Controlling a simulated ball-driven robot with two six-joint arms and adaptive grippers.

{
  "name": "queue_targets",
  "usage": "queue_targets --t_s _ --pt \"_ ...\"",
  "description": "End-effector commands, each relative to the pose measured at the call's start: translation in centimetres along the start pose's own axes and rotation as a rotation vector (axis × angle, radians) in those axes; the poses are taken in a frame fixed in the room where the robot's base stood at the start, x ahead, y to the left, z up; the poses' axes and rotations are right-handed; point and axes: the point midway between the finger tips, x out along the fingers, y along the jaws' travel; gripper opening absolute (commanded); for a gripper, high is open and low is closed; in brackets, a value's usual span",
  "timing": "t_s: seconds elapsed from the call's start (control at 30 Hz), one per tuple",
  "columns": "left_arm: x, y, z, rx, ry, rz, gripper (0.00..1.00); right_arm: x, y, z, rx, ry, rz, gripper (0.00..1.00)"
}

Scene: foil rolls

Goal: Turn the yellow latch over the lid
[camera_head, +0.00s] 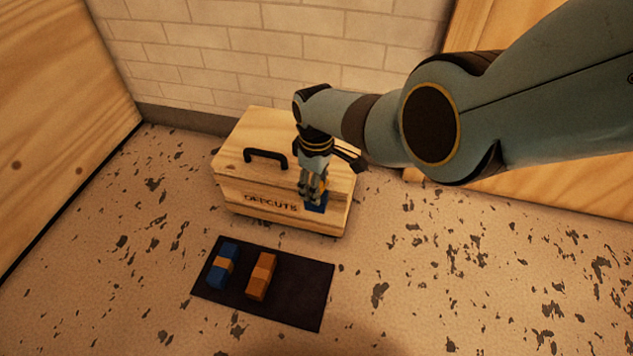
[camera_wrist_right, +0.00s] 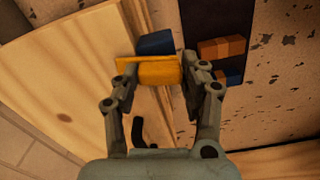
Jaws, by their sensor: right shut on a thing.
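A pale wooden box (camera_head: 235,190) marked "OFFCUTS" stands on the floor by the brick wall. Its lid (camera_head: 243,128) looks closed and has a black handle (camera_head: 265,155), which also shows in the right wrist view (camera_wrist_right: 138,130). My right gripper (camera_head: 313,195) reaches down at the box's front right. In the right wrist view its fingers are shut on the yellow latch (camera_wrist_right: 158,71), one on each side. A blue piece (camera_wrist_right: 156,43) lies just beyond the latch; it also shows at the box front (camera_head: 316,208). The fingers hide most of the latch in the head view. My left gripper is out of view.
A dark mat (camera_head: 305,295) lies on the floor before the box. Wooden panels stand left (camera_head: 55,90) and right. Speckled floor right of the mat is clear.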

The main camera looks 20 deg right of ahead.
Motion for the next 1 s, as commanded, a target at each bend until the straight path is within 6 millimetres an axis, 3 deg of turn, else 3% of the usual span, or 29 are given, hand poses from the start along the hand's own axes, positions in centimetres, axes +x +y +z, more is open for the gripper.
queue_targets --t_s 0.4,0.97,1.0 --pt "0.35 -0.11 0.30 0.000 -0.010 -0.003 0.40 0.05 -0.01 0.05 -0.194 -0.001 -0.001 0.12" --pt "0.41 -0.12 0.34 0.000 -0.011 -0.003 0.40 0.06 0.01 0.02 -0.223 -0.001 0.000 0.12" --pt "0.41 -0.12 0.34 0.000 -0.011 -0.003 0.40 0.06 0.01 0.02 -0.223 -0.001 0.001 0.47"
